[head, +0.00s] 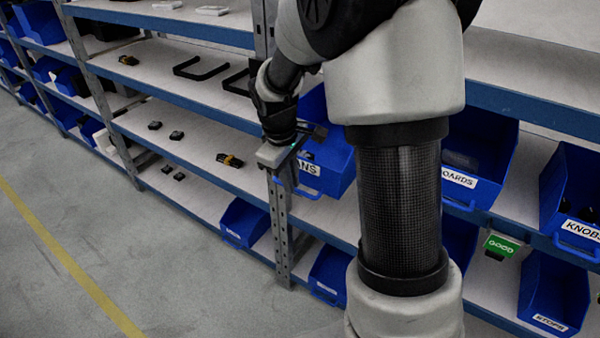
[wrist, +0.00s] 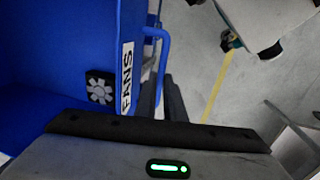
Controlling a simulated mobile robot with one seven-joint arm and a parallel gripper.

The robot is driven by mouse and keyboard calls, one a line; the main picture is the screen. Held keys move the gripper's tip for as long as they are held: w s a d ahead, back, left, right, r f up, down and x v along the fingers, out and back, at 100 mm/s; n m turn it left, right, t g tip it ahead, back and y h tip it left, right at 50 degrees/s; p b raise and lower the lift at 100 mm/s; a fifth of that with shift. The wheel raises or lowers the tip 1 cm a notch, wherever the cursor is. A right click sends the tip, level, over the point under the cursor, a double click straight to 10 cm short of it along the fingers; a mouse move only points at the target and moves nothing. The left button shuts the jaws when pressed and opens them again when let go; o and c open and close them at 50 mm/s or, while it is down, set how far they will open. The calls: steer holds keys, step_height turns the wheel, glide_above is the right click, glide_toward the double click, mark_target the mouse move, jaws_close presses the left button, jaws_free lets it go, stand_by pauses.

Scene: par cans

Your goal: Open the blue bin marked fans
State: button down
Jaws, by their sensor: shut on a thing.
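The blue bin marked FANS (head: 340,158) sits at the front of the middle shelf, partly hidden by my arm and gripper. In the head view only "ANS" of its label shows. In the wrist view the bin (wrist: 70,40) fills the left side, its FANS label is readable, and a dark fan with a light rotor (wrist: 100,88) is inside. A blue loop handle (wrist: 162,48) stands out from the labelled front. My gripper (head: 291,178) is at this front, and its dark fingers (wrist: 167,98) are shut on the handle; the exact contact is partly hidden.
A bin marked KNOBS (head: 572,205) and one ending in OARDS (head: 468,175) stand to the right on the same shelf. More blue bins (head: 243,222) are below. A metal post (head: 281,235) is beneath my gripper. The floor aisle (head: 60,190) at left is clear.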

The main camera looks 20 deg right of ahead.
steer(key=shift+s+a, duration=0.25)
steer(key=shift+a, duration=0.1)
steer(key=c, duration=1.8)
jaws_free()
steer(key=shift+c, duration=0.2)
step_height(320, 180, up, 17)
steer(key=s+a+p, duration=0.1)
steer(key=s+a, duration=0.1)
steer(key=shift+a, duration=0.25)
steer(key=shift+r, duration=0.1)
